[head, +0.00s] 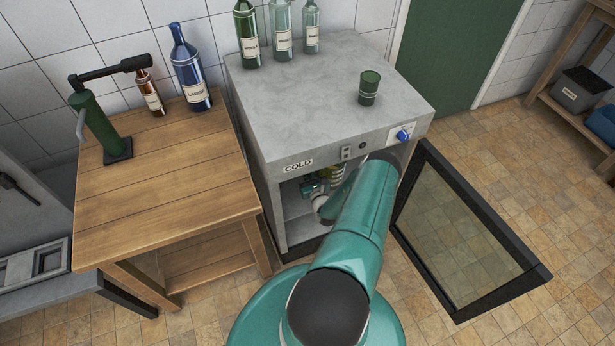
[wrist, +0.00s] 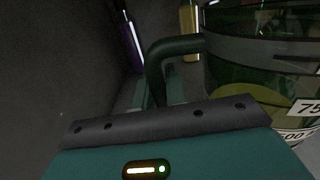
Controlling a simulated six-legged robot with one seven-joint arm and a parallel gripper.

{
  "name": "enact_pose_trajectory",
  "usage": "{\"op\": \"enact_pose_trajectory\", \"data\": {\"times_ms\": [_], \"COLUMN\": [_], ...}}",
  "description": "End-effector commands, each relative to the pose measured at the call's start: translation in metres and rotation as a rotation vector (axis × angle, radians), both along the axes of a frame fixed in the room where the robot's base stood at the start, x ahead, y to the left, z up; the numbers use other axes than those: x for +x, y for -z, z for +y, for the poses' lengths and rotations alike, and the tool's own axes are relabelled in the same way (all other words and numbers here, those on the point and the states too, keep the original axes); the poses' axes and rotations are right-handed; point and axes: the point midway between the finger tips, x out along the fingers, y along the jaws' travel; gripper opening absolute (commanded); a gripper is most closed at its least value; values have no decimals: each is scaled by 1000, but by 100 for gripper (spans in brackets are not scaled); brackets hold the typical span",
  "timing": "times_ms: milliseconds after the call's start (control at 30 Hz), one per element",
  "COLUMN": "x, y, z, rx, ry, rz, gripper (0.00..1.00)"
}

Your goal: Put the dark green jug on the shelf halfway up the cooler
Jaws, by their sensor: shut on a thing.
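The cooler (head: 290,135) is a grey cabinet marked COLD, with its glass door (head: 465,225) swung open to the right. My gripper (head: 316,187) is inside its opening, largely hidden by my arm and the cooler top. In the wrist view, a dark green jug (wrist: 245,50) with a curved handle (wrist: 178,46) and white number labels fills the right side. My gripper (wrist: 155,85) is shut at the handle; the exact grip is partly hidden. The shelf halfway up is not clearly visible, so I cannot tell whether the jug rests on it.
Bottles (head: 282,32) and a small dark green cup (head: 369,88) stand on the cooler top. A wooden table (head: 160,180) at left holds a blue bottle (head: 190,75), a brown bottle (head: 150,95) and a green corker (head: 98,122). A purple bottle (wrist: 130,40) shows inside the cooler.

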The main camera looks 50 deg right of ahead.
Motion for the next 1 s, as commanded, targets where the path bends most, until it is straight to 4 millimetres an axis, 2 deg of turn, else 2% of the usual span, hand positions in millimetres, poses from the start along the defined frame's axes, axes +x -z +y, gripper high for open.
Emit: {"op": "enact_pose_trajectory", "data": {"times_ms": [33,167,567,600,700,1000], "x": [0,-1,-1,-1,-1,-1], "y": [9,21,26,27,27,26], "z": [1,1,1,2,2,1], "rx": [0,-1,0,3,3,2], "ry": [0,0,0,-1,0,0], "rz": [1,1,0,1,1,2], "gripper": [0,0,0,19,35,35]}}
